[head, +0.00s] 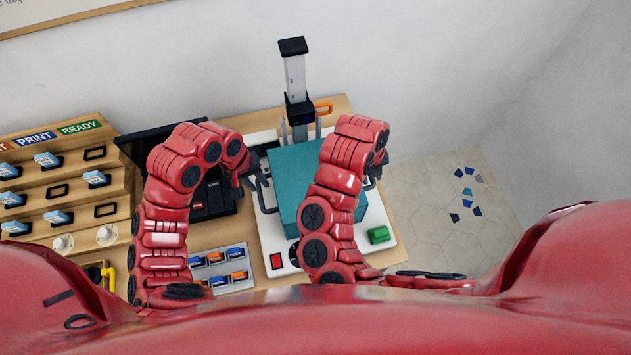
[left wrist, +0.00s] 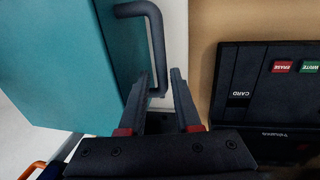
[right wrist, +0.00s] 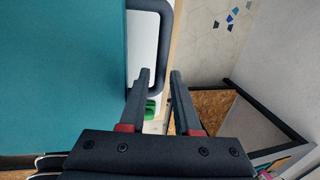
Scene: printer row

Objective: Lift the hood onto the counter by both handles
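The hood is a teal box (head: 290,170) standing on a white base plate (head: 270,232), partly hidden behind my right arm in the head view. In the left wrist view the hood (left wrist: 60,60) is at the left, with a dark grey bar handle (left wrist: 156,40) on its side. My left gripper (left wrist: 160,95) is open, its fingertips close to the handle's lower end. In the right wrist view the hood (right wrist: 60,75) fills the left, with its other handle (right wrist: 163,50) beside it. My right gripper (right wrist: 160,90) is open, its fingertips near that handle's lower end. Neither gripper is closed on a handle.
A black device (head: 215,195) lies left of the hood. A column (head: 297,85) with a black head stands behind it. A green button (head: 379,235) is at the base's right. Tiered wooden racks (head: 60,185) stand at the left. A tray of cartridges (head: 222,268) is in front.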

